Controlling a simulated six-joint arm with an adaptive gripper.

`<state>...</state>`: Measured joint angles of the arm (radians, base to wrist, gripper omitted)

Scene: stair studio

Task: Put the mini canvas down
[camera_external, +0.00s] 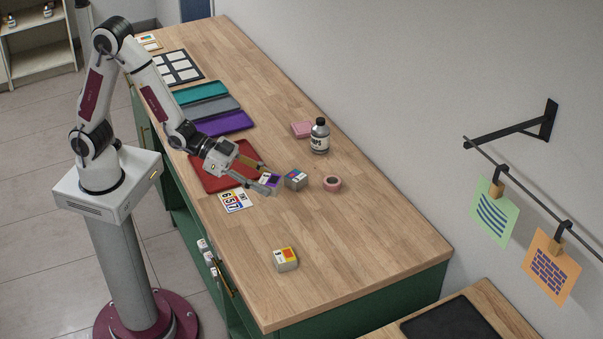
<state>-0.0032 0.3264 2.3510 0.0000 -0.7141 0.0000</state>
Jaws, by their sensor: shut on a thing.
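The mini canvas (270,180) looks like a small block with a purple face in the external view. My gripper (266,180) is shut on it, with one finger on each side. The fingers hide part of its edges. It shows just right of the red tray (208,183) and left of a grey box with coloured patches (296,179). I cannot tell whether it touches the tabletop or hangs a little above it.
A number card (236,200) lies in front of the red tray. A pink tape roll (332,184), a bottle (320,137) and a pink block (301,129) stand to the right. A yellow-labelled box (285,259) sits nearer. The wooden counter (350,235) is clear at the front right.

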